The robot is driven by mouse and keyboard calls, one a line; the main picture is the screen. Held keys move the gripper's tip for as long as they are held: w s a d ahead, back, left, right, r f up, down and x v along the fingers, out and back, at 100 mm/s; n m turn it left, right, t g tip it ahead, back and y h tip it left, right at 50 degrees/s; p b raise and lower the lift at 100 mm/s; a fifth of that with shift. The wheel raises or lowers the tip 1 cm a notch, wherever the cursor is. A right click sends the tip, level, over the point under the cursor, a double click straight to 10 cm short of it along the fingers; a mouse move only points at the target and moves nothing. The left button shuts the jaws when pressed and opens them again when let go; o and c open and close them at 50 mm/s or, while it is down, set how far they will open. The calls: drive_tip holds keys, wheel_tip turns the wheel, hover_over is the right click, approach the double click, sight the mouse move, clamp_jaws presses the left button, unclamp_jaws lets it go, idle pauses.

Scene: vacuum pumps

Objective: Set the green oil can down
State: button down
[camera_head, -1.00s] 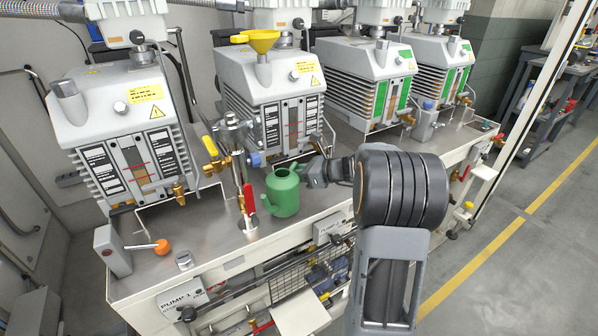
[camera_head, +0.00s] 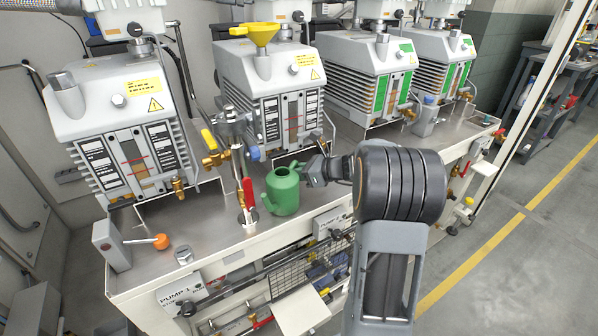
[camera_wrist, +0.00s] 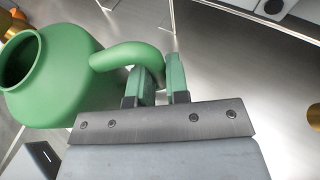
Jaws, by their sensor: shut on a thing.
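The green oil can (camera_head: 282,193) is upright at the front of the steel bench top (camera_head: 215,235), in front of the second pump. My gripper (camera_head: 308,172) comes in from the right and is shut on the can's handle. In the wrist view the can (camera_wrist: 58,75) is at the left, with its open mouth at the far left. Its curved handle runs between the two green-padded fingers of my gripper (camera_wrist: 160,82). The can's base looks at or very near the bench top; I cannot tell whether it touches.
A red-handled valve (camera_head: 248,195) and brass fittings stand just left of the can. The second pump (camera_head: 275,100) carries a yellow funnel (camera_head: 255,35). An orange-knobbed lever (camera_head: 160,242) is at the bench's left. Bare steel lies left of the valve.

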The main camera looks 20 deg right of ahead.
drive_tip(key=shift+f, duration=0.25)
idle(0.4)
drive_tip(key=c, duration=1)
unclamp_jaws()
drive_tip(key=shift+c, duration=0.2)
drive_tip(key=c, duration=0.4)
drive_tip(key=shift+s+d+r, duration=0.1)
drive_tip(key=p+v, duration=0.7)
drive_tip(key=v, duration=0.7)
drive_tip(key=shift+s+d+r, duration=0.15)
drive_tip(key=shift+s+d, duration=0.05)
idle(0.3)
idle(0.6)
